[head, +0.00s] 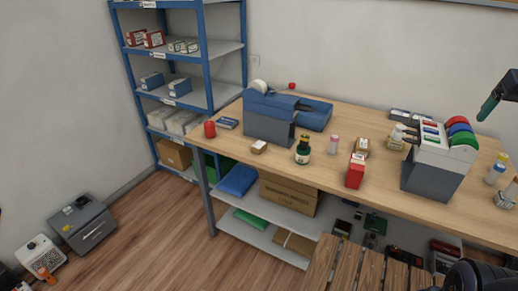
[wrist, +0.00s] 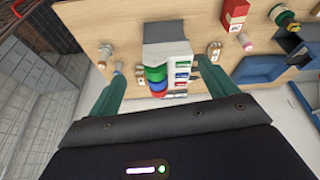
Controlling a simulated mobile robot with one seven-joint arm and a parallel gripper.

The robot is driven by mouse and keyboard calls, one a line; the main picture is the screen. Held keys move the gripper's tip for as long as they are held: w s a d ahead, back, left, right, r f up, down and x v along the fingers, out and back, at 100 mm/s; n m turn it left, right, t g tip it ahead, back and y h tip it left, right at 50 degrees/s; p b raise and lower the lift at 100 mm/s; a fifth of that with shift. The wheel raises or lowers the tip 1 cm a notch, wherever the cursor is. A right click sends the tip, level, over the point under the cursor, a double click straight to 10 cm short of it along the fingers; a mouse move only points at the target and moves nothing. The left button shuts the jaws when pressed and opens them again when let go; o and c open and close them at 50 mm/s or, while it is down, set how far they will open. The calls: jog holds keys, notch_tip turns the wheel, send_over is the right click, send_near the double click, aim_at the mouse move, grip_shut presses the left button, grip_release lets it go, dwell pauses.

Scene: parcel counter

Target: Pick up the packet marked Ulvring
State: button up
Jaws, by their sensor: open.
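No lettering is readable in either view, so I cannot tell which packet is marked Ulvring. The red box also shows at the top of the wrist view (wrist: 235,12). My gripper (wrist: 160,70) is open and empty, its green fingers wide apart above the counter's edge. One green finger shows at the right of the head view (head: 489,106).
A grey holder (head: 428,183) with red, blue and green rolls stands on the right of the counter. A grey-blue box (head: 268,127), a dark bottle (head: 303,152) and a pink-capped bottle (head: 333,145) stand further left. A blue shelf rack (head: 209,95) holds boxes. A slatted wooden surface (head: 345,268) is in front.

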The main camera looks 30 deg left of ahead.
jog(key=w+a+r+n+g, duration=0.1)
jog(key=w+a+r+n, duration=0.25)
jog(key=w+a, duration=0.6)
jog(key=w+a+r+n+g, duration=0.1)
jog(key=w+a+r+n, duration=0.4)
jog(key=a, duration=0.7)
jog(key=n+g, duration=0.2)
jog(key=n, duration=0.5)
send_over(259, 145)
jog(key=d, duration=0.1)
notch_tip(259, 145, down, 12)
jog(key=f, duration=0.1)
notch_tip(259, 145, down, 30)
jog(key=shift+s, duration=0.1)
jog(key=shift+w+a+f, duration=0.1)
jog(key=shift+a+f, duration=0.1)
jog(key=shift+f, duration=0.7)
jog(key=shift+w+a+f, duration=0.1)
jog(key=shift+a+f, duration=0.05)
jog(key=shift+f, duration=0.75)
jog(key=shift+a+f, duration=0.2)
jog(key=shift+f, duration=0.7)
jog(key=c, duration=1.1)
jog(key=shift+c, duration=0.2)
jog(key=shift+r, duration=0.15)
